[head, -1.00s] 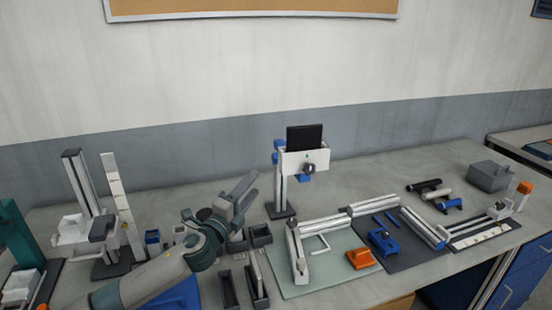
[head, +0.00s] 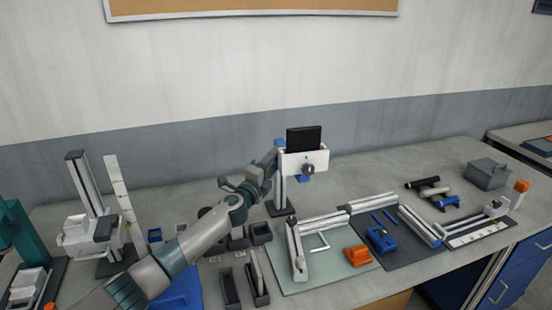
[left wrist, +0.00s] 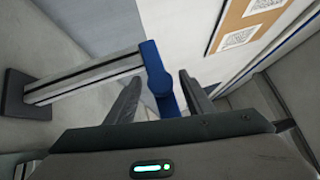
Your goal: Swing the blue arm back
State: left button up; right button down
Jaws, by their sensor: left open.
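A white post stand (head: 282,190) with a dark base stands at the back middle of the bench. A blue part, which I take as the blue arm (head: 279,142), shows at its top; the rest is hidden behind my gripper. In the left wrist view the blue arm (left wrist: 153,66) is joined to the end of the post (left wrist: 85,80) and runs down between the two fingers. My left gripper (head: 271,160) is at the post's upper left side. It is open, with the fingers (left wrist: 160,84) on either side of the blue arm; I cannot tell whether they touch it.
A white holder with a dark screen (head: 304,138) is beside the post top, right of my gripper. Small dark bins (head: 230,290) lie below my left arm. A green mat (head: 330,278) with white rails and an orange block (head: 357,255) lies to the right. The bench behind is clear.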

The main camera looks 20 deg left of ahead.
pick_arm(q)
jog(key=shift+w+d, duration=0.1)
jog(key=shift+w, duration=0.3)
grip_shut()
